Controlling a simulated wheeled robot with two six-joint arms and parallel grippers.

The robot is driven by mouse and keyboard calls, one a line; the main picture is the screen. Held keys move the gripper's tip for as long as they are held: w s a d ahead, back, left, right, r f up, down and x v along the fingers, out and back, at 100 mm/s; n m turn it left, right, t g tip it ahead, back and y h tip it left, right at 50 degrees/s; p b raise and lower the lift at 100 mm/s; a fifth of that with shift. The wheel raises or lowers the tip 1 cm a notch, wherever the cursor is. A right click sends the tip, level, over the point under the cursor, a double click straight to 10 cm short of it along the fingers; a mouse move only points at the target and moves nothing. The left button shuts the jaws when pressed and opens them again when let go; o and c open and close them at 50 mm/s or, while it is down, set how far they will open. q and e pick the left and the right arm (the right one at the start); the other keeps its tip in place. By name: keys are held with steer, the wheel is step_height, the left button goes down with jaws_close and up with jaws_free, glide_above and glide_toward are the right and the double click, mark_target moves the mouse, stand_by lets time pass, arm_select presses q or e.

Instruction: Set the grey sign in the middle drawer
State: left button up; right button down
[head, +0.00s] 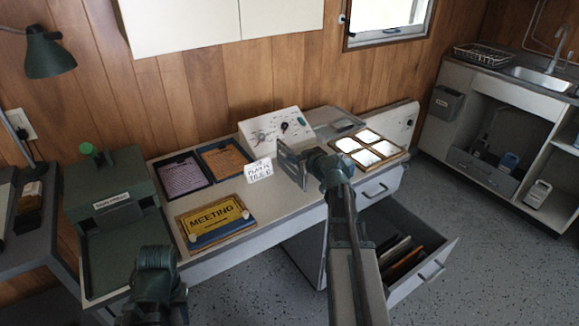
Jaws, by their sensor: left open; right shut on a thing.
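The grey sign (259,170) is a small pale plate with dark lettering, tilted at the fingertips of my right gripper (277,163). That gripper is shut on it, above the desk's middle. The desk's open drawer (437,262) is pulled out below and to the right of the gripper, with several upright files inside. A shut drawer (380,187) with a handle is above it. Anything below the open drawer is hidden. My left gripper (155,262) is low at the left by the desk's front, open; its fingertips are hard to make out.
A yellow MEETING sign (215,218) lies on the desk's front. Two dark trays with paper (183,176) (224,159) stand behind it. A white board (276,128) and a framed four-pane panel (368,147) are further right. A dark green machine (112,200) stands at the left.

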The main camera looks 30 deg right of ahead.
steer(key=shift+f+b, duration=0.3)
steer(key=shift+f, duration=0.4)
steer(key=shift+r, duration=0.1)
arm_select(q)
steer(key=shift+w+a+f, duration=0.2)
steer(key=shift+a+f, duration=0.15)
steer(key=shift+f, duration=0.2)
steer(key=shift+f, duration=0.1)
arm_select(e)
steer(key=shift+f, duration=0.2)
steer(key=c, duration=0.9)
jaws_free()
steer(key=shift+r, duration=0.1)
arm_select(q)
steer(key=shift+f, duration=0.1)
